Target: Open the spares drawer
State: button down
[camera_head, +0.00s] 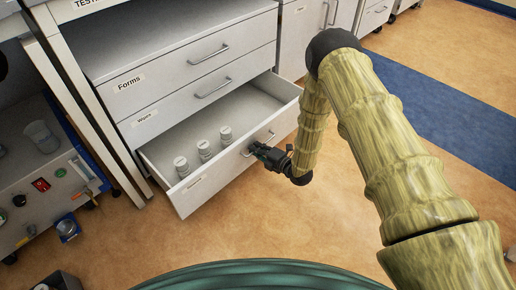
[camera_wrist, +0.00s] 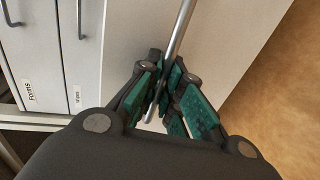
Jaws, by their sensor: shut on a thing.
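The bottom drawer (camera_head: 222,176) of the white cabinet stands pulled well out. Its front label is too small to read, so I cannot confirm the name "spares". Several small pale jars with lids (camera_head: 205,149) stand inside along its front. My gripper (camera_head: 264,152) is at the outside of the drawer front, shut on the metal handle (camera_head: 258,143). In the wrist view, the handle bar (camera_wrist: 180,30) runs between the green finger pads of my gripper (camera_wrist: 166,100), and the pale drawer front (camera_wrist: 135,40) is behind it.
A wheeled trolley (camera_head: 40,190) with a beaker (camera_head: 42,136) stands at the left. The tan floor (camera_head: 300,225) in front is clear.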

jog(key=c, duration=1.8)
grip_release()
jog(key=shift+c, duration=0.2)
jog(key=shift+d, duration=0.1)
jog(key=v, duration=1.2)
jog(key=shift+f, duration=0.1)
